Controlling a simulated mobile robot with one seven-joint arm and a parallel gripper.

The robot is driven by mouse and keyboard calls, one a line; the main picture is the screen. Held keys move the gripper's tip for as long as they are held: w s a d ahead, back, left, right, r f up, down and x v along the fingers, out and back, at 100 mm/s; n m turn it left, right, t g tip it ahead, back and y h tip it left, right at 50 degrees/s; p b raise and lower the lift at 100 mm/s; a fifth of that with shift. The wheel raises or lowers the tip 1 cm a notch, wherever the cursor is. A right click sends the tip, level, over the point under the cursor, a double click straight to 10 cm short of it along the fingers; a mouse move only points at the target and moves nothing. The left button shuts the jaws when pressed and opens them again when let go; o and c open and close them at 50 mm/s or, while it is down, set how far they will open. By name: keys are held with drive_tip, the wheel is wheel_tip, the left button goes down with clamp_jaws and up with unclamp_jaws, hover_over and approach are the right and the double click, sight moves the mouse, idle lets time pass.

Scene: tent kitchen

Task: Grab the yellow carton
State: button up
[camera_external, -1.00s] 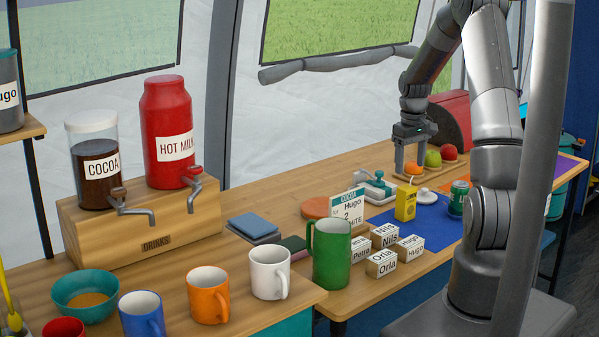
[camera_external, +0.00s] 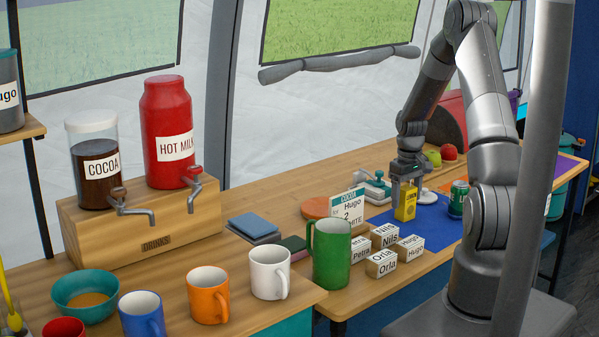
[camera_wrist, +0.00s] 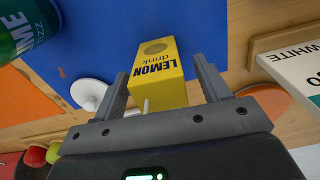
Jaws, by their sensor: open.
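The yellow carton (camera_external: 406,204) is a small box that stands upright on the blue mat (camera_external: 436,233). In the wrist view the carton (camera_wrist: 158,72) reads "LEMON drink" and has a thin white straw. My gripper (camera_external: 405,187) is over the carton from above in the outside view. In the wrist view my gripper (camera_wrist: 165,82) is open, with one finger on each side of the carton. A gap shows between the carton and the fingers, so they do not appear to grip it.
A green can (camera_external: 458,198) stands right of the carton. A white dish (camera_wrist: 90,93) lies beside the carton. Fruit (camera_external: 449,153) sits behind.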

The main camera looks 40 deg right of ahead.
drive_tip(key=c, duration=1)
drive_tip(key=shift+c, duration=0.2)
